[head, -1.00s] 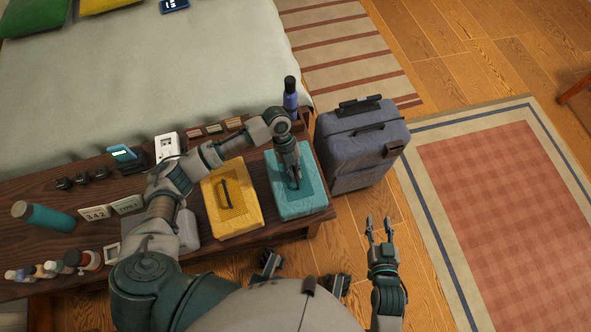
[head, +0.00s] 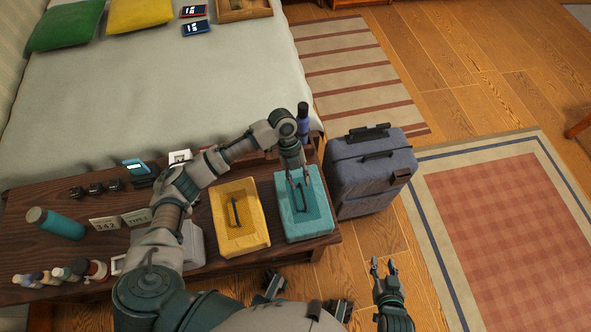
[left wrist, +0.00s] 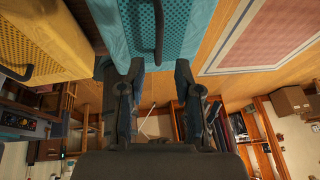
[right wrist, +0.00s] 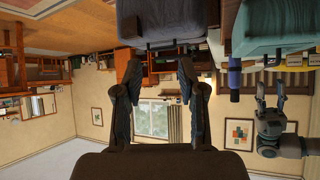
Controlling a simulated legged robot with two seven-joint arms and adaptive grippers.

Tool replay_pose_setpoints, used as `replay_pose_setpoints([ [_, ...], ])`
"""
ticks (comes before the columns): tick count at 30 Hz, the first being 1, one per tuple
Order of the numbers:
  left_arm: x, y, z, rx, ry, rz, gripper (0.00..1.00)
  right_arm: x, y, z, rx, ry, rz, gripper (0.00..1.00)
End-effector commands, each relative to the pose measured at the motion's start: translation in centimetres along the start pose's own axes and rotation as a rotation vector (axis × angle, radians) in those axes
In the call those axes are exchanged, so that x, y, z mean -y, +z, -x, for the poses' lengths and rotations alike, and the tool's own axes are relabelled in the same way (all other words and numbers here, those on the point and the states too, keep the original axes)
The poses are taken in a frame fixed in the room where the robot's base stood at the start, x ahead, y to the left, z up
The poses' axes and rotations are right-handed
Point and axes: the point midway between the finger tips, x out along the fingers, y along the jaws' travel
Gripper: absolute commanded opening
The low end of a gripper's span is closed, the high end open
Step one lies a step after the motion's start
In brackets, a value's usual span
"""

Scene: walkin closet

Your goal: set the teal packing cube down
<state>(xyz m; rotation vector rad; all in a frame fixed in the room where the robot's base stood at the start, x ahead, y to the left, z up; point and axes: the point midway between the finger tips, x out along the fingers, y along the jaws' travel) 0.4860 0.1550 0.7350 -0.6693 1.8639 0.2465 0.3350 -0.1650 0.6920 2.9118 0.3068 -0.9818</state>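The teal packing cube (head: 318,222) lies flat at the right end of the dark wooden bench (head: 70,265), its dark handle upward. My left gripper (head: 297,184) is just above its top, fingers parted near the handle. In the left wrist view the fingers (left wrist: 156,75) stand wide apart with nothing between them; the handle (left wrist: 158,30) is beyond their tips, on the teal cube (left wrist: 200,25). My right gripper (head: 384,262) is open and empty over the floor, in front of the bench. The right wrist view also shows its parted fingers (right wrist: 158,80).
A yellow packing cube (head: 228,238) lies left of the teal one, with a narrow gap. A grey suitcase (head: 370,175) stands close to the bench's right end. A dark blue bottle (head: 302,118) stands behind the teal cube. Small items and a teal bottle (head: 57,223) fill the bench's left part.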

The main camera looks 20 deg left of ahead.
Motion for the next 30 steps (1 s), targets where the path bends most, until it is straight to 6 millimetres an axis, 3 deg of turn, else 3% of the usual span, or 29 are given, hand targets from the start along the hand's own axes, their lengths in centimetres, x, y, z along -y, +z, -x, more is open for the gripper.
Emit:
replay_pose_setpoints([
  [3,0.1,0.0,2.6,0.003,-0.001,0.000,0.34,-0.3,1.2,0.6,0.080,0.007,0.000,0.40],
  [9,0.1,0.0,4.6,0.000,0.001,-0.001,0.34,-0.5,2.6,1.2,0.160,0.012,0.000,0.40],
  [30,0.0,0.0,4.8,-0.001,0.001,0.000,0.34,-0.5,2.9,1.2,0.172,0.012,-0.001,0.40],
])
